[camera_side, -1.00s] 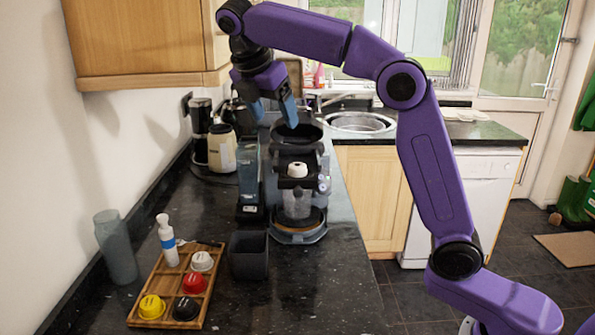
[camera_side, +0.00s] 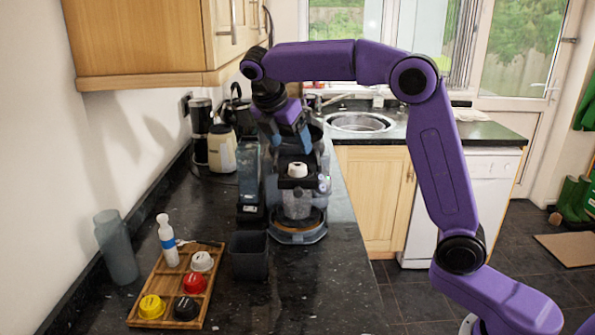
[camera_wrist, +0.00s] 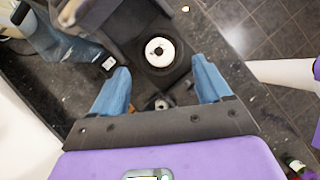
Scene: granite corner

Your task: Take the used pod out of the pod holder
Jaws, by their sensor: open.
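The used pod (camera_side: 297,169) is white and sits in the dark pod holder (camera_side: 296,182) at the front of the coffee machine (camera_side: 300,228). My gripper (camera_side: 292,149) is just above and behind the pod in the side view. In the wrist view its two blue fingers (camera_wrist: 161,76) are wide apart, one to each side of the holder, with nothing between them gripped. I cannot tell how far above the pod the fingertips are.
A dark open bin (camera_side: 249,262) stands at the machine's front left. A grey tumbler (camera_side: 116,250) stands by the wall. The counter right of the bin is clear.

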